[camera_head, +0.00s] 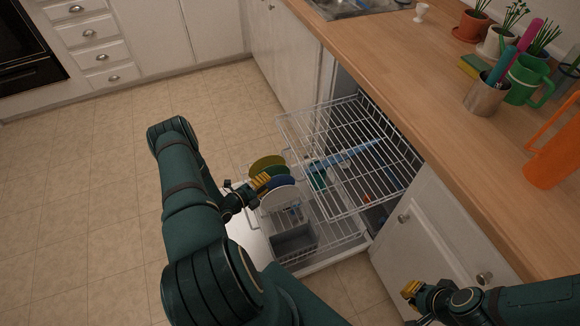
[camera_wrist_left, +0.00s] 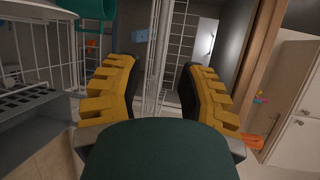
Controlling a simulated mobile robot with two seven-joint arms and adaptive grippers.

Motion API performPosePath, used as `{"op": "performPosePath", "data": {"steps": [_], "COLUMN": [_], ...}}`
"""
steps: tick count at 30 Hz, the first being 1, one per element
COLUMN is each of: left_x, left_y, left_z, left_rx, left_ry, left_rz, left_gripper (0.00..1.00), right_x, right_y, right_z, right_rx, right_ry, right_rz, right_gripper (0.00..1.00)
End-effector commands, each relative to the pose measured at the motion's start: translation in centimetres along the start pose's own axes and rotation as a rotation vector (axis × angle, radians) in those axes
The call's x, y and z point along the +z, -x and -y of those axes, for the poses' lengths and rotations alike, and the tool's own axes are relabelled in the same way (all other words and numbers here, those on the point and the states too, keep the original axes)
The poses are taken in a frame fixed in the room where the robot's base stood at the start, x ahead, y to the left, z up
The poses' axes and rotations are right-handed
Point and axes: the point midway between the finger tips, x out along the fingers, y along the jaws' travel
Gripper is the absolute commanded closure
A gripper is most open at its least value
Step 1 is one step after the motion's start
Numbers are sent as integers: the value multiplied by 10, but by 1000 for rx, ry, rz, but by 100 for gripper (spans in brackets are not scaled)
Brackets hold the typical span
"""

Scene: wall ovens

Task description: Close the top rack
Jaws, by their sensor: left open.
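The top rack (camera_head: 350,150) is a white wire rack, pulled out of the dishwasher under the wooden counter. A blue long-handled utensil (camera_head: 345,157) lies in it. My left gripper (camera_head: 264,181) is at the left side of the racks, near the plates and left of the top rack's outer edge. In the left wrist view my left gripper (camera_wrist_left: 162,88) has its yellow fingers apart, with white wire bars showing between them. I cannot tell whether the fingers touch the wires. My right gripper (camera_head: 411,291) is at the lower right, in front of the cabinet, apart from the rack.
The lower rack (camera_head: 335,244) is also out and holds several plates (camera_head: 268,162) and a grey basket (camera_head: 293,242). The counter (camera_head: 400,80) carries pots, a metal utensil cup (camera_head: 484,97), a green pitcher (camera_head: 526,82) and an orange jug (camera_head: 555,150). Floor at the left is clear.

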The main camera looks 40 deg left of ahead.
Motion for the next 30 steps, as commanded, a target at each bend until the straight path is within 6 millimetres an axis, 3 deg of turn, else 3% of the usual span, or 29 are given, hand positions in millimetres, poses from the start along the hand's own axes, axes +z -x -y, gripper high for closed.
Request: {"op": "performPosePath", "data": {"steps": [18,24,30], "left_x": [-1,-1,-1], "left_y": [-111,-128,-132], "left_z": [-1,0,0], "left_rx": [-1,1,3], "left_ry": [5,5,6], "left_rz": [-1,0,0], "left_gripper": [61,61,61], "right_x": [-2,-3,-3], "right_y": [-22,-26,-26], "right_z": [-8,-10,-10], "right_rx": [1,1,1], "right_ry": [2,2,2], "right_rz": [-11,-14,-14], "right_gripper": [100,100,100]}}
